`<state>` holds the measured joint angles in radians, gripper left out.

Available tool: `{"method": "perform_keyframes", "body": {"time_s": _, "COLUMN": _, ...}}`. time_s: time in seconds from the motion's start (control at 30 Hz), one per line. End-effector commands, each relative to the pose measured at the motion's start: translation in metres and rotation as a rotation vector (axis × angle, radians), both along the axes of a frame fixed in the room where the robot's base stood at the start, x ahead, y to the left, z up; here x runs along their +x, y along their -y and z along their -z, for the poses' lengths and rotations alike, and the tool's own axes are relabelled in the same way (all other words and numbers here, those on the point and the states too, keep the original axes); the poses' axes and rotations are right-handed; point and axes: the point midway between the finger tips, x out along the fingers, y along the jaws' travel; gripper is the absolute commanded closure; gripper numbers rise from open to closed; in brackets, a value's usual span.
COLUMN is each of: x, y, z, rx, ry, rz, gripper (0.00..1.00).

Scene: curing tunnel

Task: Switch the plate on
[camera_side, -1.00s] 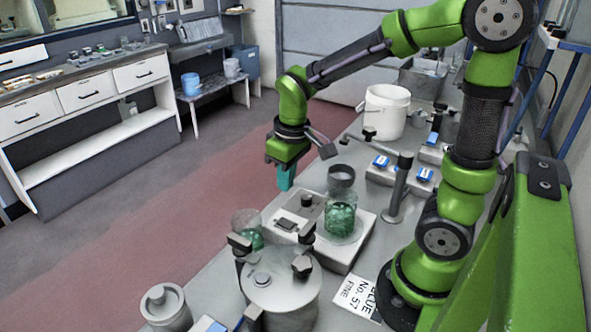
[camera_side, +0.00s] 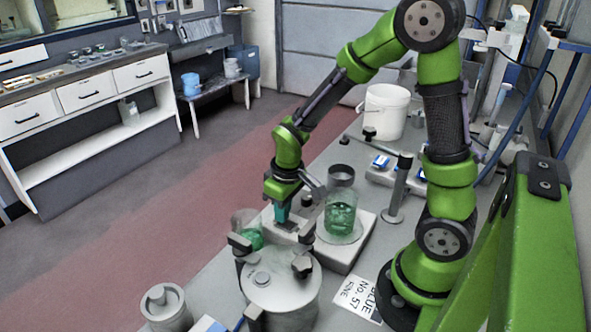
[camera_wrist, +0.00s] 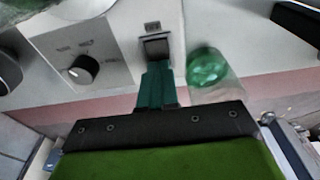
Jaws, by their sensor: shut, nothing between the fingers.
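The plate (camera_side: 345,258) is a white box on the bench with a beaker of green liquid (camera_side: 341,214) on its top. In the wrist view its pale panel (camera_wrist: 112,47) carries a round black knob (camera_wrist: 83,69) and a dark rocker switch (camera_wrist: 155,46). My gripper (camera_side: 281,216) points down over the control end of the plate, its teal fingers shut and empty. In the wrist view the fingertips (camera_wrist: 157,66) are at the near edge of the switch; I cannot tell whether they touch it. The switch's on or off position is unclear.
A second green-filled glass (camera_side: 248,236) stands close to my gripper, also showing in the wrist view (camera_wrist: 207,68). A grey lidded vessel with clamps (camera_side: 280,285) stands in front. A stand with a cross arm (camera_side: 396,200) and a white bucket (camera_side: 385,112) are behind.

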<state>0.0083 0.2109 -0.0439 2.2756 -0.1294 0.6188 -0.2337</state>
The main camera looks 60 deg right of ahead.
Motion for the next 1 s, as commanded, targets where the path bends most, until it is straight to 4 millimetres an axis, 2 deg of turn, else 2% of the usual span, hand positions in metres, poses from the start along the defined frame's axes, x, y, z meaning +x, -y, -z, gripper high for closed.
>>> {"method": "perform_keyframes", "body": {"time_s": 0.3, "x": 0.0, "y": 0.0, "z": 0.004, "rx": 0.0, "ry": -0.003, "rz": -0.001, "gripper": 1.0}}
{"method": "perform_keyframes", "body": {"time_s": 0.7, "x": -0.015, "y": 0.0, "z": 0.0, "rx": 0.0, "ry": -0.004, "rz": 0.0, "gripper": 1.0}}
{"method": "perform_keyframes", "body": {"time_s": 1.0, "x": -0.015, "y": 0.0, "z": -0.001, "rx": 0.0, "ry": -0.001, "rz": 0.0, "gripper": 1.0}}
